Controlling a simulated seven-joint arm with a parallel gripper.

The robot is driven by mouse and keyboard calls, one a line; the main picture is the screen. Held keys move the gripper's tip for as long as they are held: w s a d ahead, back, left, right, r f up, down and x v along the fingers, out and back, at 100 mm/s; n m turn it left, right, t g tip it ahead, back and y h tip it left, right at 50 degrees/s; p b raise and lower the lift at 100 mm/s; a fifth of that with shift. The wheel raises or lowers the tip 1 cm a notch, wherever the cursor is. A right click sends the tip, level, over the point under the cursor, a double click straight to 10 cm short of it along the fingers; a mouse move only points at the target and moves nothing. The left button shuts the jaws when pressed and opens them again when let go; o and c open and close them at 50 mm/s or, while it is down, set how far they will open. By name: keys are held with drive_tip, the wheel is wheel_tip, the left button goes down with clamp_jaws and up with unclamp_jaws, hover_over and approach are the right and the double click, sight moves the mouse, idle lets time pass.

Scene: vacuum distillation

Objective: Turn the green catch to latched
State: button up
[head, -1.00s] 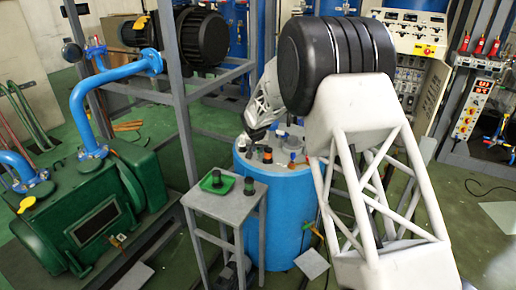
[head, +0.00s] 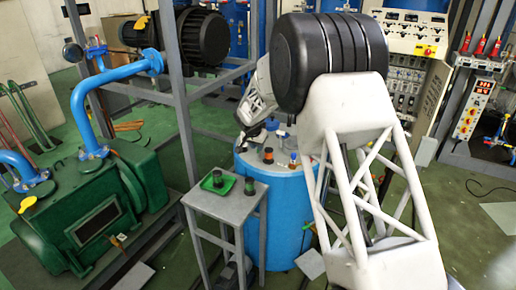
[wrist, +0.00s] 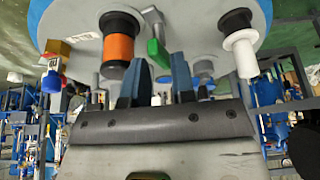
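The green catch (wrist: 157,52) shows in the wrist view as a small green bar on the pale top of the blue drum, beside an orange-and-black cylinder (wrist: 119,47). A pale, chain-like strip runs beside it. My gripper (wrist: 157,76) is open, its two blue fingers apart. The catch lies just beyond the gap between the fingertips; I see no clear contact. In the head view my gripper (head: 243,143) is over the left rim of the blue drum (head: 275,210). The catch cannot be made out there.
A black-and-white spool-like part (wrist: 240,45) stands right of the fingers, and a blue-tipped fitting (wrist: 52,72) left. A small grey stand (head: 228,207) carries a green tray (head: 207,186) and small cylinders. Grey frame posts and green machinery (head: 90,215) stand left.

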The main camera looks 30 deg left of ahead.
drive_tip(key=v, duration=0.7)
drive_tip(key=s+d+r, duration=0.1)
drive_tip(key=d+r, duration=0.5)
drive_tip(key=d, duration=0.5)
drive_tip(key=s+d+r, duration=0.2)
drive_tip(key=d+r, duration=0.4)
drive_tip(key=d, duration=0.6)
drive_tip(key=shift+g, duration=0.3)
drive_tip(key=shift+a+f, duration=0.1)
drive_tip(key=shift+a, duration=0.05)
drive_tip(key=w+a+f+n, duration=0.1)
drive_tip(key=a+f, duration=0.3)
drive_tip(key=a, duration=0.3)
drive_tip(key=w+a+f+n, duration=0.1)
drive_tip(key=a+f, duration=0.3)
drive_tip(key=a, duration=0.3)
drive_tip(key=w+a+f+y, duration=0.1)
drive_tip(key=a+f, duration=0.3)
drive_tip(key=a, duration=0.4)
drive_tip(key=shift+w+f+n, duration=0.25)
drive_tip(key=shift+w+n, duration=0.15)
drive_tip(key=shift+w, duration=0.1)
drive_tip(key=shift+f, duration=0.1)
drive_tip(key=shift+x, duration=3.8)
drive_tip(key=shift+w, duration=0.15)
